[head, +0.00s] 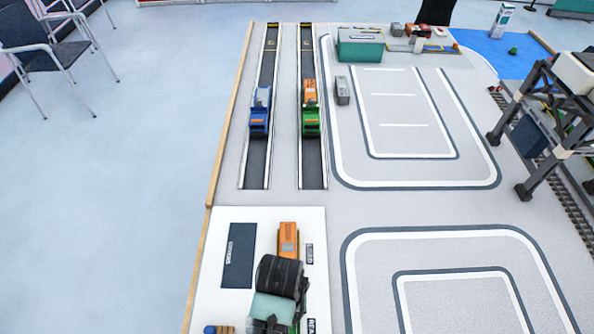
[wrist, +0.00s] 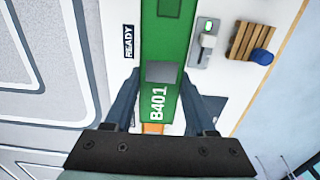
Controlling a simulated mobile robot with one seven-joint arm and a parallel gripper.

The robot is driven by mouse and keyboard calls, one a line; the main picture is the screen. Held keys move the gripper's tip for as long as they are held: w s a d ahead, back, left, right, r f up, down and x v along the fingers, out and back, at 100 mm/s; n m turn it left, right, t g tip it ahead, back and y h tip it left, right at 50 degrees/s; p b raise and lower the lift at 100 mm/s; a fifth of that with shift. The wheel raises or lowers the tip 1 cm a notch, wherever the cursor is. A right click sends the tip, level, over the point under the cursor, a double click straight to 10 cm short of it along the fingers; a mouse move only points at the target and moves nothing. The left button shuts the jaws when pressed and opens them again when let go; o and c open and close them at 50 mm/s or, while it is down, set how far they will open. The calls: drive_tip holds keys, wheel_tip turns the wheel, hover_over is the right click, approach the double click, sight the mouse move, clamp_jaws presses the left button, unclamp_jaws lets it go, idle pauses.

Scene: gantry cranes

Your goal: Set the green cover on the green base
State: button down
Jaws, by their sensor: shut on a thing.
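In the head view my gripper (head: 272,308) is over the white board at the bottom, and my wrist hides most of the cover. A vehicle with a green front (head: 311,125) and orange back stands in the right dark lane. I cannot tell whether its green part is the green base.
An orange piece (head: 288,238) lies on the white board (head: 215,262), just beyond my gripper. A blue vehicle (head: 260,108) stands in the left lane. A dark gantry crane (head: 545,130) stands at the right. The grey table between board and crane is clear.

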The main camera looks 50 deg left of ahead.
wheel_tip(320, 180, down, 3)
drive_tip(key=shift+a+r, duration=0.1)
drive_tip(key=shift+r, duration=0.1)
drive_tip(key=shift+f, duration=2.25)
drive_tip(key=shift+f, duration=0.15)
drive_tip(key=shift+c, duration=1.1)
unclamp_jaws()
